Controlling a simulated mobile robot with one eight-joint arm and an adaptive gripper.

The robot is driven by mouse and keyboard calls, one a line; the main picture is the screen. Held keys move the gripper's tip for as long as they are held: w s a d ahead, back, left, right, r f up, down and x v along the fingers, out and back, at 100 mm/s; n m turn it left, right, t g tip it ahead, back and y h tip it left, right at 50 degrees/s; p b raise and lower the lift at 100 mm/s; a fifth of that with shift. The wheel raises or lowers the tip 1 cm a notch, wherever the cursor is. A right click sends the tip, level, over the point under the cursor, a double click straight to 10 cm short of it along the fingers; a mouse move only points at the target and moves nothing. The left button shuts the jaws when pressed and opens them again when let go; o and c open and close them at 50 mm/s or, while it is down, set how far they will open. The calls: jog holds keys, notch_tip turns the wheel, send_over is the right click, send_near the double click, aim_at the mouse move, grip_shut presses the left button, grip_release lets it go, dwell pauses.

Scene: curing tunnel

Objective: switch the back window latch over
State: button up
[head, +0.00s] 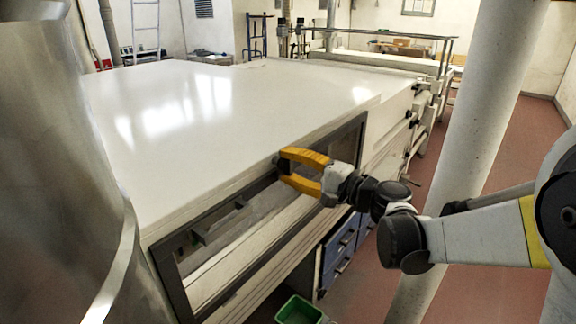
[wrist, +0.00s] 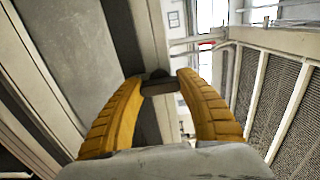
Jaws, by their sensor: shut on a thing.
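The back window latch (wrist: 158,86) is a small dark bar with a rounded knob, on the dark window frame in the wrist view. My gripper (wrist: 161,82) has its two yellow fingers closed on the latch, one on each side. In the head view my gripper (head: 281,167) reaches from the right to the upper edge of the dark window frame (head: 215,209) on the side of the white tunnel housing (head: 225,110). The fingers largely hide the latch there. A second small dark fitting (head: 240,203) shows on the frame to the left.
A pale round column (head: 472,150) stands close behind my arm. A large shiny metal cylinder (head: 45,150) fills the left. Blue drawers (head: 342,250) sit under the tunnel, with a green bin (head: 299,311) on the floor. Red floor is open at the right.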

jog(key=o, duration=1.2)
jog(key=shift+w, duration=0.1)
jog(key=shift+o, duration=0.2)
jog(key=v, duration=1.2)
